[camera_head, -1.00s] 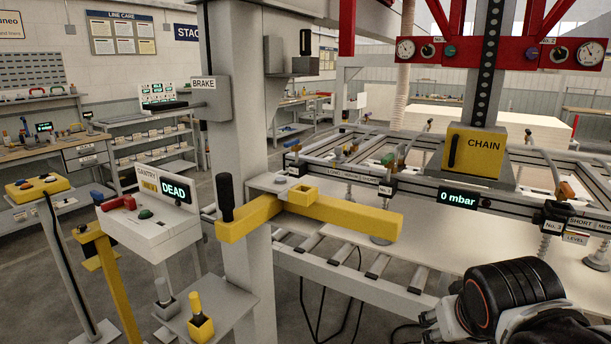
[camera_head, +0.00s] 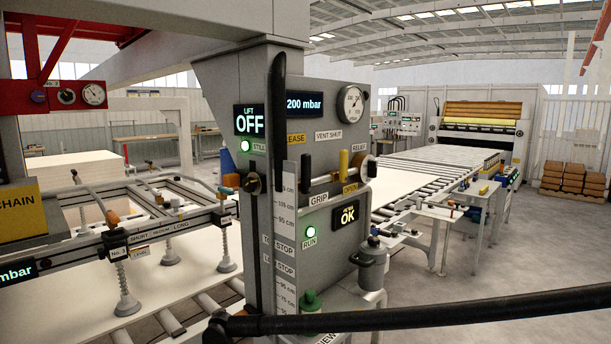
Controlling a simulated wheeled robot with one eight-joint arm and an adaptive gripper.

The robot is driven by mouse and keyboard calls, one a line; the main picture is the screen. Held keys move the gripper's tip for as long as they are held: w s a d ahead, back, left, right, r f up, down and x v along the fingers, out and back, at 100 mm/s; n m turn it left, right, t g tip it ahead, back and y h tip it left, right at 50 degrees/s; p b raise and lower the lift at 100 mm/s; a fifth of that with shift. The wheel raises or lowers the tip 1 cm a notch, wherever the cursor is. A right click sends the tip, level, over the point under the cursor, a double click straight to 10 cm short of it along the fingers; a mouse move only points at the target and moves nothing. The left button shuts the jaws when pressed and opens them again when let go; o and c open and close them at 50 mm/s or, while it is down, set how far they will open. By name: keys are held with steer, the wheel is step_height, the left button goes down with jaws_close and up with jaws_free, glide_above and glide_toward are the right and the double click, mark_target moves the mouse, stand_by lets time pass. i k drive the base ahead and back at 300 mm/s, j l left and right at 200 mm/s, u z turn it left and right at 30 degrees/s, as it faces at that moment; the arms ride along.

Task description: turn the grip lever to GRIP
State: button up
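A column panel (camera_head: 326,125) stands in the middle of the view. A short black lever (camera_head: 306,168) on it points up between the yellow RELEASE label (camera_head: 295,139) above and the white GRIP label (camera_head: 318,199) below. Its upper end is near RELEASE; I take it for the grip lever, though no label on it confirms this. A yellow-handled lever (camera_head: 343,161) stands upright to its right, above an OPEN label (camera_head: 350,188). My gripper is not in view.
A long black upright handle (camera_head: 278,110) stands in front of the panel's left part. A black bar (camera_head: 430,314) crosses the foreground. Displays read LIFT OFF (camera_head: 250,120), 200 mbar (camera_head: 304,104) and OK (camera_head: 346,215). The suction frame (camera_head: 160,225) is left, a roller conveyor (camera_head: 420,185) behind right.

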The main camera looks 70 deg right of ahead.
mark_target(307, 158)
steer(key=z, duration=2.4)
